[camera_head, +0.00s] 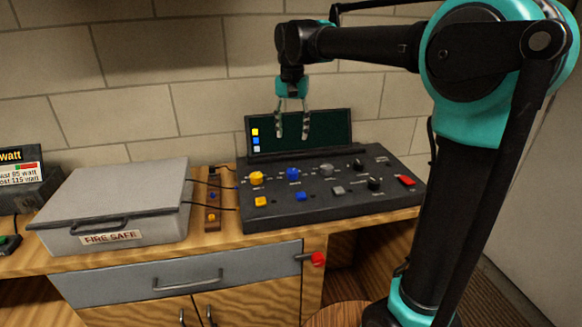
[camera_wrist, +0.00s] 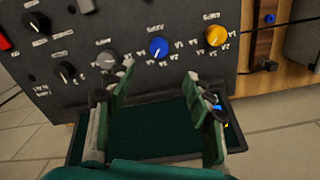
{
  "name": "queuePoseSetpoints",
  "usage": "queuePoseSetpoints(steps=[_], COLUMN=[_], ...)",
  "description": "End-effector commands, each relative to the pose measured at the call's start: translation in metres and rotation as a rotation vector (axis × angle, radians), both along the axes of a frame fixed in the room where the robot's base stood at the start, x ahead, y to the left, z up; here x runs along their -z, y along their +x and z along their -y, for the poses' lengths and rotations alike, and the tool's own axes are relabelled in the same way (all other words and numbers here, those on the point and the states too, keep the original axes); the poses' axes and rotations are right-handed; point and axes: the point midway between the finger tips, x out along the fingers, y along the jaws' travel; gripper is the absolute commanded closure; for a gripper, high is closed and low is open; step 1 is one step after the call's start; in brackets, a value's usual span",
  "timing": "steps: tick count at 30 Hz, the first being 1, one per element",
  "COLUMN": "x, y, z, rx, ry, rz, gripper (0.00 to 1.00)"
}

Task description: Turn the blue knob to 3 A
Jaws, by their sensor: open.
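The blue knob (camera_head: 293,174) sits in the upper row of the dark control panel (camera_head: 228,222), between a yellow knob (camera_head: 257,178) and a grey knob (camera_head: 327,170). In the wrist view the blue knob (camera_wrist: 158,47) has a pale pointer line and printed marks around it, too small to read surely. My gripper (camera_head: 292,136) is open and empty, above the back of the panel, in front of the dark screen (camera_head: 340,128). In the wrist view its fingertips (camera_wrist: 160,80) are spread on both sides below the blue knob, apart from it.
A yellow button (camera_head: 261,202), a blue button (camera_head: 301,196), black knobs and a red switch (camera_head: 405,180) share the panel. A grey fire safe box (camera_head: 120,200) stands left, beside a wooden strip with cables (camera_head: 212,205). The space above the panel is clear.

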Motion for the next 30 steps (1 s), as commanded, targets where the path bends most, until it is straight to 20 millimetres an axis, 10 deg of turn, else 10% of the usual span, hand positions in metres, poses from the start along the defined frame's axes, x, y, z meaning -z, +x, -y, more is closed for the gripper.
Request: queuePoseSetpoints(steps=[18, 30], x=[0.114, 0.129], y=[0.000, 0.000], z=[0.000, 0.000], rx=[0.000, 0.000], ry=[0.000, 0.000], rz=[0.001, 0.001], gripper=[0.48, 0.48])
